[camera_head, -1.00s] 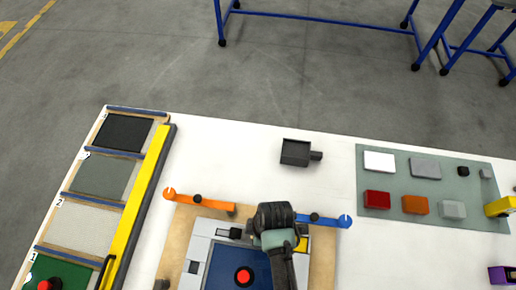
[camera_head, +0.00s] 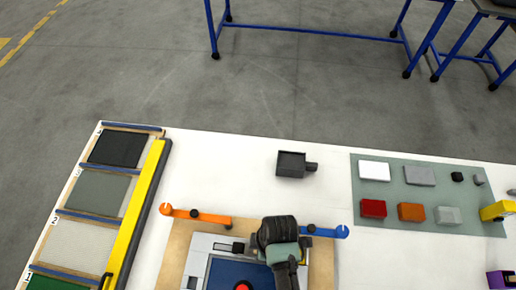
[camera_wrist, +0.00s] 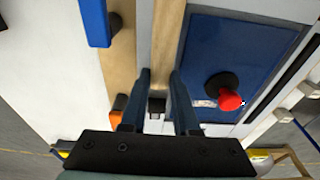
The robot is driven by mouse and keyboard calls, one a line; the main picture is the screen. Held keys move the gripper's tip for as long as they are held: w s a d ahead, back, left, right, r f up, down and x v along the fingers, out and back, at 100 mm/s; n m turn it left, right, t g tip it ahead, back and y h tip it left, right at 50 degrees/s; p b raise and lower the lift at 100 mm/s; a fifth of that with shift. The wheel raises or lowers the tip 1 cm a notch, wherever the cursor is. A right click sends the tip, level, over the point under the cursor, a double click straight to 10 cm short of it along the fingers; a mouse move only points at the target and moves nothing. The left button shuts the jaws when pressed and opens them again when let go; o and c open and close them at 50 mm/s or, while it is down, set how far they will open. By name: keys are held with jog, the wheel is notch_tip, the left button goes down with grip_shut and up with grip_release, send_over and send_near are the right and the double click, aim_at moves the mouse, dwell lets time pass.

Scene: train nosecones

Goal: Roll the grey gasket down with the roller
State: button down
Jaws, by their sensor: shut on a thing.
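My gripper (camera_wrist: 160,78) points down over the workpiece in the wrist view, its two dark blue fingers close together. A small dark piece (camera_wrist: 157,104) shows between them; I cannot tell whether it is part of the roller. In the head view my wrist covers the fingers at the upper right of the workpiece. The workpiece is a light grey frame (camera_head: 201,243) around a blue panel (camera_head: 222,272). Grey strips run beside the panel (camera_wrist: 221,48) in the wrist view; I cannot tell which is the gasket.
A red knob (camera_wrist: 230,100) stands on the panel. Orange (camera_head: 197,216) and blue (camera_head: 327,231) clamp arms flank the board's top. A dark box with a handle (camera_head: 291,164) stands behind. A yellow bar (camera_head: 141,210) borders the left sheet rack. Colored blocks lie on a grey-green mat (camera_head: 395,220).

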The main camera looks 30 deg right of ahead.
jog(key=shift+s+d, duration=0.2)
jog(key=shift+d, duration=0.05)
dwell(0.4)
jog(key=shift+f, duration=0.15)
dwell(0.5)
jog(key=shift+p, duration=0.35)
jog(key=shift+s+d, duration=0.1)
dwell(0.4)
jog(key=shift+s+d, duration=0.55)
jog(key=shift+d, duration=0.25)
jog(key=shift+r, duration=0.2)
jog(key=shift+f, duration=0.15)
dwell(0.9)
jog(key=shift+p, duration=0.35)
jog(key=shift+s+d, duration=0.25)
jog(key=shift+d, duration=0.1)
